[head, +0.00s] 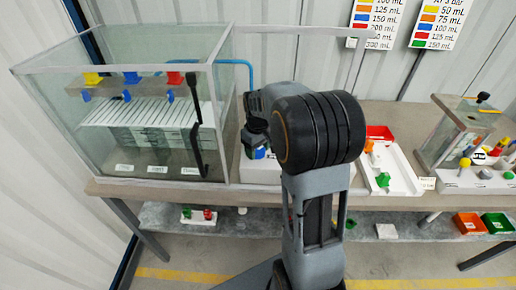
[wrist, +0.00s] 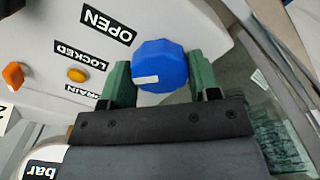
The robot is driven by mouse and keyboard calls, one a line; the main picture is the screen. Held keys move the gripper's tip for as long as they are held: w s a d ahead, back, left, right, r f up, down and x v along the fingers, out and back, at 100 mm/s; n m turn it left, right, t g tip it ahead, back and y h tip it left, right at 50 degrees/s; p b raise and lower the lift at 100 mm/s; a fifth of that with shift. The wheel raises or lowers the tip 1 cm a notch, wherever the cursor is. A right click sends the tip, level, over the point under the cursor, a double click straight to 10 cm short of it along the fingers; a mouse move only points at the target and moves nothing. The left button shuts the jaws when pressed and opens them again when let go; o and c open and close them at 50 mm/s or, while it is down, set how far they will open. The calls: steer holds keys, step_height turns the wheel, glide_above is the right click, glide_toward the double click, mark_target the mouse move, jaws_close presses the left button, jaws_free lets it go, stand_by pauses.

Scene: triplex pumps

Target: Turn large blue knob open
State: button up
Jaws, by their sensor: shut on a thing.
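The large blue knob (wrist: 160,64) is a faceted disc with a white mark on its face, set on a light panel (wrist: 60,60) in the wrist view. Labels reading OPEN (wrist: 106,24), LOCKED (wrist: 80,55) and DRAIN lie to its left. The white mark points left, roughly toward the DRAIN and LOCKED side. My gripper (wrist: 156,78) has its two green fingers on either side of the knob, shut on it. In the head view a bit of blue (head: 258,153) shows below my gripper, and my arm hides most of the panel.
Two orange buttons (wrist: 77,75) sit on the panel left of the knob. In the head view a glass tank (head: 120,110) stands on the bench at left. A white tray (head: 392,170) and a smaller glass case (head: 460,135) stand at right.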

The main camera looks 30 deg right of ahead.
mark_target(258, 150)
steer(key=m, duration=0.4)
steer(key=shift+m, duration=0.3)
steer(key=m, duration=0.4)
steer(key=shift+m, duration=0.3)
steer(key=o, duration=0.9)
step_height(258, 150, up, 14)
steer(key=shift+f, duration=0.1)
stand_by(0.3)
stand_by(0.5)
